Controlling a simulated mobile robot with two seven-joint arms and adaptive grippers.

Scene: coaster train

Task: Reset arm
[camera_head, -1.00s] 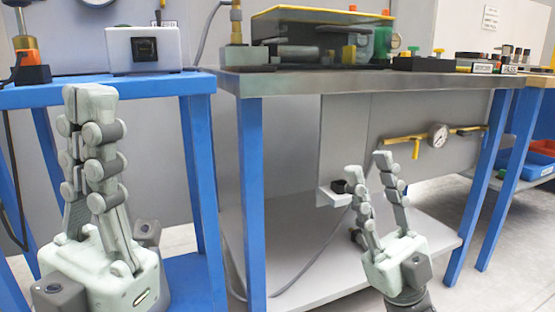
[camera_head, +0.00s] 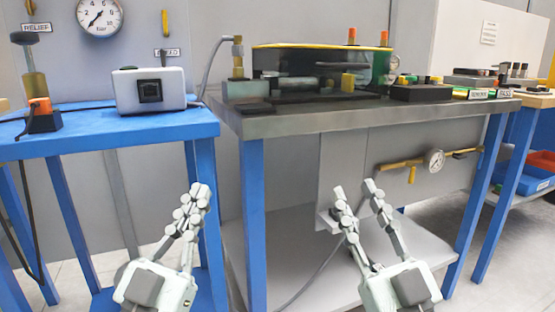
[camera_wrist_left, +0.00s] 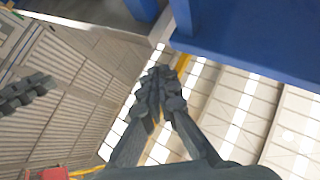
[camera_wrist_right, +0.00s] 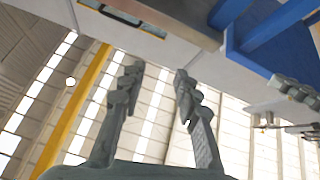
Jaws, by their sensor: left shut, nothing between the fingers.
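My left gripper (camera_head: 199,193) is low in the head view, in front of the blue table's right leg, pointing up. It is shut and empty; its fingers meet in the left wrist view (camera_wrist_left: 162,78). My right gripper (camera_head: 354,190) is in front of the lower part of the steel bench, also pointing up. Its fingers stand apart with nothing between them, as the right wrist view (camera_wrist_right: 158,72) shows. Neither gripper appears to touch anything.
The blue table (camera_head: 90,135) at left bears a white box (camera_head: 148,90) and a small orange-black device (camera_head: 42,112). The steel bench (camera_head: 300,122) bears a dark yellow-rimmed tank (camera_head: 318,72). A gauge (camera_head: 434,161) on a yellow pipe sits below the bench top, right of my right gripper.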

